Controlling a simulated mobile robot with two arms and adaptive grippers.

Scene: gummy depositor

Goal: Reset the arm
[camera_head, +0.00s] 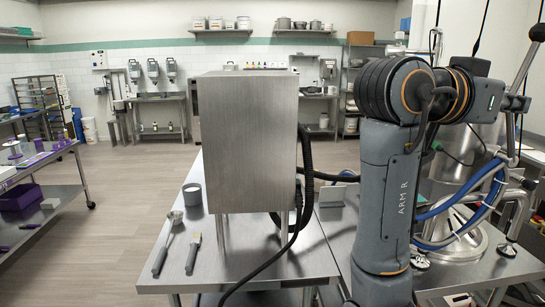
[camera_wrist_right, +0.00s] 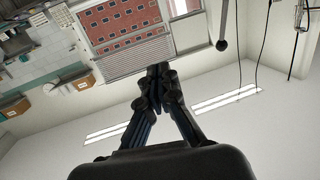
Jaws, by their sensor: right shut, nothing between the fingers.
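My right arm (camera_head: 388,200), marked ARM R, rises at the right of the head view. It bends at a dark, ribbed joint near the top and runs on to the right. I cannot clearly make out its gripper there. In the right wrist view my right gripper (camera_wrist_right: 158,72) is shut and empty, its dark fingertips together. Beyond it are a white wall, ceiling lights and a window with a brick building outside. My left arm and gripper are not in view.
A steel box-shaped machine (camera_head: 247,140) on legs stands on the steel table (camera_head: 185,275) left of my arm, with black hoses. A grey cup (camera_head: 193,194), a ladle (camera_head: 163,249) and a brush (camera_head: 193,253) are beside it. Blue hoses (camera_head: 470,215) and steel equipment crowd the right.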

